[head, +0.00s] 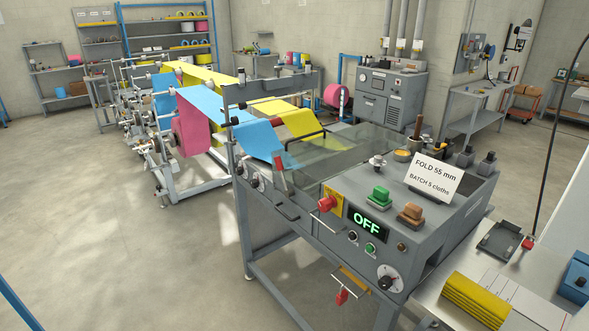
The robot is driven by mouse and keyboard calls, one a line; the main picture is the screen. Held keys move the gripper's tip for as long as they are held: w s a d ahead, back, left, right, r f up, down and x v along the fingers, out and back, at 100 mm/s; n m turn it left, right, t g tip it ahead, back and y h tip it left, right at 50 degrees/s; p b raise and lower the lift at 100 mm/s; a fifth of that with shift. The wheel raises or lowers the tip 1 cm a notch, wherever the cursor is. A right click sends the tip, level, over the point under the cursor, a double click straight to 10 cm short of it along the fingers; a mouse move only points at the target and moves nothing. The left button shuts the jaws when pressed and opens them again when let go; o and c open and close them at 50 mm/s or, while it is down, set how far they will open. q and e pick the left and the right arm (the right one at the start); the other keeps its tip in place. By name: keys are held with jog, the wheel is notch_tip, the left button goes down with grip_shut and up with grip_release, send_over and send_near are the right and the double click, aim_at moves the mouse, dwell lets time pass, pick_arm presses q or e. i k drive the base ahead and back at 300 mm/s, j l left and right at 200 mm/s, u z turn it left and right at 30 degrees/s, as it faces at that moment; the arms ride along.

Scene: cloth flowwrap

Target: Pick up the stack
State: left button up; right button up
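A stack of folded yellow cloths (476,299) lies at the bottom right, on a light table (425,293) beside the grey machine. Its layered folded edges face the front left. Neither of my grippers shows in the head view, so nothing is seen touching the stack.
The grey machine (300,219) stands left of the stack, with an "OFF" display (367,225) and a sign (434,177) reading "FOLD 55 mm, BATCH 5 cloths". A dark tray-like device (503,240) sits behind the stack. A blue box-like object (576,278) is to its right.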

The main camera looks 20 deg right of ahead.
aim_at(491, 311)
jog(key=z, duration=2.1)
jog(key=i+l+u, duration=0.2)
jog(key=u, duration=0.25)
jog(key=i+l+u, duration=0.1)
jog(key=l+u, duration=0.25)
jog(key=u, duration=0.15)
jog(key=i+l+u, duration=0.1)
jog(key=l+u, duration=0.35)
jog(key=j, duration=0.1)
